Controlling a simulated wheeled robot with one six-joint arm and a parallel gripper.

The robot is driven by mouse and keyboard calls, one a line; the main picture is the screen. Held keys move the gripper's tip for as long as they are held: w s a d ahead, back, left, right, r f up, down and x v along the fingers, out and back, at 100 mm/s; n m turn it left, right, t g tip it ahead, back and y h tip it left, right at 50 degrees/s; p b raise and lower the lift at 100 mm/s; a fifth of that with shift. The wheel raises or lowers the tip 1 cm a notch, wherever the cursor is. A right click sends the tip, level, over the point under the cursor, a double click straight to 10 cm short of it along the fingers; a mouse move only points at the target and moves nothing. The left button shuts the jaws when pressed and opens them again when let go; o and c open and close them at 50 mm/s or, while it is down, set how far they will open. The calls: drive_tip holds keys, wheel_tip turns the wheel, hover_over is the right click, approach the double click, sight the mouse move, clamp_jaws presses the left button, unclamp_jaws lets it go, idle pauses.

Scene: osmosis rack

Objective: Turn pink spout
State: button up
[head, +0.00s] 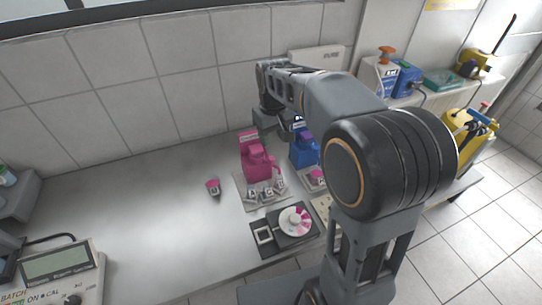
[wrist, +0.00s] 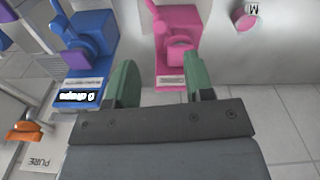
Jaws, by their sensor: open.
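A pink dispenser (head: 256,163) stands on a grey base on the bench near the back wall; its spout end faces the bench front. In the wrist view the pink dispenser (wrist: 172,22) shows beyond my fingers, with a round pink ring-like part (wrist: 180,44) in its middle. My gripper (wrist: 160,75) is open and empty, its two green fingers apart. The pink body lies between and beyond the fingertips; I cannot tell whether they touch it. In the head view my arm partly hides the gripper above the dispensers.
A blue dispenser (head: 304,152) stands close on the right and shows beside my finger in the wrist view (wrist: 92,35). A loose pink piece (head: 213,187) lies to the left. A dial plate (head: 295,221) sits in front. The left bench is mostly clear.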

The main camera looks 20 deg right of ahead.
sight(271, 158)
drive_tip(key=shift+n, duration=0.9)
drive_tip(key=f, duration=0.6)
drive_tip(key=w+f, duration=0.1)
drive_tip(key=f, duration=0.3)
drive_tip(key=shift+f, duration=0.1)
clamp_jaws()
